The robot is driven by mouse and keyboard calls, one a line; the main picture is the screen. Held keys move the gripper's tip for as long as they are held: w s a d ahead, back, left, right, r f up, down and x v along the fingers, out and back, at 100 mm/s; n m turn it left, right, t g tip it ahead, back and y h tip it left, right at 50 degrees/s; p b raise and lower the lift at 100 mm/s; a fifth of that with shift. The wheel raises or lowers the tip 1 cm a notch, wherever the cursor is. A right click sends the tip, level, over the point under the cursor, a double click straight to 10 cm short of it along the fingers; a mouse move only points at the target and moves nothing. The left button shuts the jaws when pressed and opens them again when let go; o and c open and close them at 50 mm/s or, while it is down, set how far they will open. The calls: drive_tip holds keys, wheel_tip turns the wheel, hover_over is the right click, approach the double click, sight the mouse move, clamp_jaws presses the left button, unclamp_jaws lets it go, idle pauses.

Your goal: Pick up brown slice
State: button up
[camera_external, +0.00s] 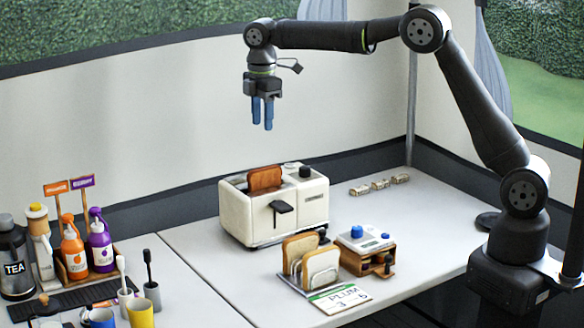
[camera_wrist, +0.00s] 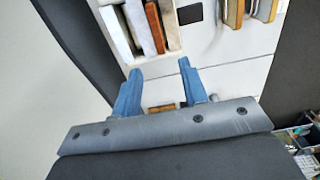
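The brown slice (camera_external: 264,179) stands upright in a slot of the cream toaster (camera_external: 235,212), its upper part above the top and its lower part hidden. In the wrist view the brown slice (camera_wrist: 155,27) shows near the top edge, beyond my fingertips. My gripper (camera_external: 262,127) hangs in the air above the toaster, fingers pointing down, clear of the slice. In the wrist view my gripper (camera_wrist: 160,69) has its two blue fingers apart with nothing between them.
Pale bread slices (camera_external: 298,249) stand in a rack (camera_external: 322,278) in front of the toaster. A small device with blue knobs (camera_external: 365,239) is right of them. Bottles (camera_external: 99,245), cups (camera_external: 139,312) and a kettle-like TEA container (camera_external: 14,262) crowd the left. A wall runs behind.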

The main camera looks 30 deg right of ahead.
approach(264, 168)
drive_tip(key=f, duration=0.5)
drive_tip(key=shift+s+a+f, duration=0.1)
drive_tip(key=shift+s+a, duration=0.15)
drive_tip(key=shift+s, duration=0.05)
drive_tip(key=shift+w+d+f, duration=0.15)
drive_tip(key=shift+f, duration=1.2)
drive_tip(key=shift+w+d+f, duration=0.1)
drive_tip(key=shift+d+f, duration=0.05)
drive_tip(key=shift+f, duration=1.2)
drive_tip(key=c, duration=0.9)
